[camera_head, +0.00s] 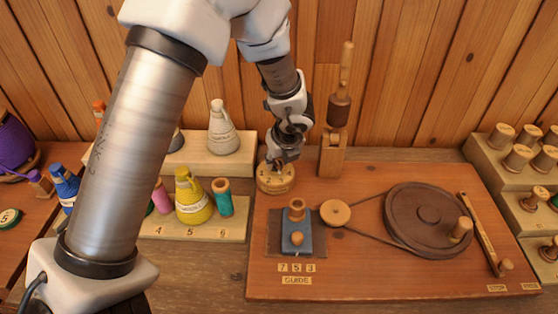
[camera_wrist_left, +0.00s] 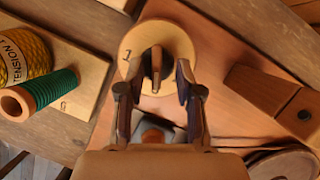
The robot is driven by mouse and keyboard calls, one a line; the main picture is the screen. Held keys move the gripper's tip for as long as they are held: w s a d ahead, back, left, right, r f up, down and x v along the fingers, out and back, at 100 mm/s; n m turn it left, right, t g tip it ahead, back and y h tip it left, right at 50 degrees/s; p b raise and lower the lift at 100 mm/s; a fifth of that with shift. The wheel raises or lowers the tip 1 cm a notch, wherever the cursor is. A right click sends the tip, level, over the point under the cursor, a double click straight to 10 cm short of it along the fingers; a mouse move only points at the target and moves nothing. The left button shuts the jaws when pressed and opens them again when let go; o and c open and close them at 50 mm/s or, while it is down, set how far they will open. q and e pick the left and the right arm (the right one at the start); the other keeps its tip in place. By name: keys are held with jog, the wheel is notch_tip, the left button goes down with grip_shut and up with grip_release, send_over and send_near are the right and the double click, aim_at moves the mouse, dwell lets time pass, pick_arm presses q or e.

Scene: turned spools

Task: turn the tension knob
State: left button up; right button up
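The tension knob (camera_head: 276,182) is a round, pale wooden disc at the left back corner of the reddish-brown board (camera_head: 370,275). In the left wrist view the knob (camera_wrist_left: 176,42) has a dark mark near its left rim and a narrow upright grip bar (camera_wrist_left: 156,66) in its middle. My left gripper (camera_head: 284,157) is directly over the knob, pointing down. In the left wrist view its two fingers (camera_wrist_left: 159,80) stand on either side of the bar, with a visible gap on both sides. They look open. My right gripper is not in view.
A wooden post (camera_head: 335,140) stands just right of my gripper. The blue block (camera_head: 297,236), small pulley (camera_head: 336,212) and large dark wheel (camera_head: 425,215) are on the board. A yellow cone (camera_head: 192,198) and green spool (camera_head: 222,198) stand left. Stepped racks (camera_head: 502,178) stand right.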

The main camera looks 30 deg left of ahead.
pick_arm(q)
jog(key=shift+s+r, duration=0.2)
jog(key=shift+s, duration=0.1)
grip_shut()
